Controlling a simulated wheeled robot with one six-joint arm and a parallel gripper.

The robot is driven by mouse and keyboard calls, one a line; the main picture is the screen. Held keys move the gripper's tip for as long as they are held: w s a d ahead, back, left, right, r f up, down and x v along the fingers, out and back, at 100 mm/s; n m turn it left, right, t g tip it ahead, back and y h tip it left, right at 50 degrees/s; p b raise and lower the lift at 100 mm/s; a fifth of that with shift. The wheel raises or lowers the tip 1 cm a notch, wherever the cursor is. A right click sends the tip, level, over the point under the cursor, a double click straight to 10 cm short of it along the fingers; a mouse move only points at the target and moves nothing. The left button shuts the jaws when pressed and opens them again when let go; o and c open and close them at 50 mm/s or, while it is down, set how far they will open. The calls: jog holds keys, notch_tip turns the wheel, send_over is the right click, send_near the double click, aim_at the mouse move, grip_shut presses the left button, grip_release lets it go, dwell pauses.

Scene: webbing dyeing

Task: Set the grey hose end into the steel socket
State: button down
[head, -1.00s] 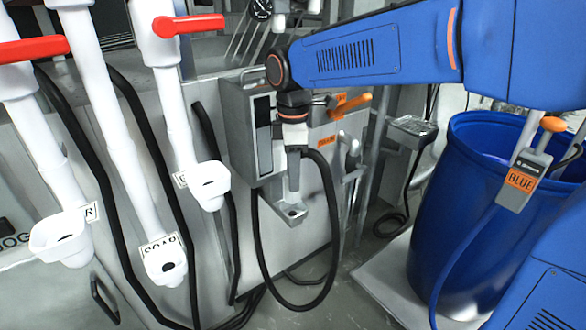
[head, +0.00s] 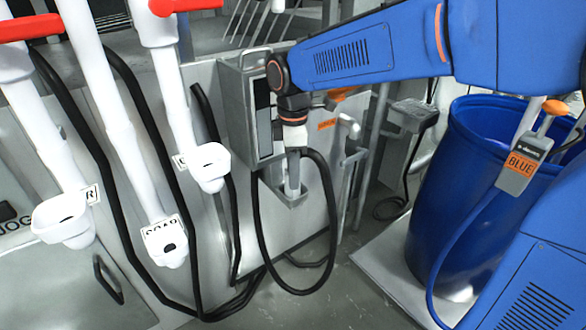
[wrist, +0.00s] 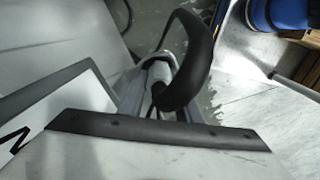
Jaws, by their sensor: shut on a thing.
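In the head view my gripper (head: 293,149) points down in front of the grey machine wall, below my blue arm. It is shut on the grey hose end (head: 292,174), a short upright grey tube. The steel socket (head: 284,201) is a small grey cup on the wall directly under it. The hose end's lower tip overlaps the socket's mouth; how deep it sits cannot be told. A black hose (head: 330,215) loops down from the gripper. In the wrist view the black hose (wrist: 197,55) arches across the middle and hides much of the hose end.
White funnel-ended pipes (head: 208,166) with red handles stand left. A grey box (head: 248,110) is on the wall beside my wrist. A blue drum (head: 425,210) with a handset labelled BLUE (head: 521,165) stands right. Black hoses hang along the wall; some grey floor is open.

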jog(key=c, duration=1.2)
grip_release()
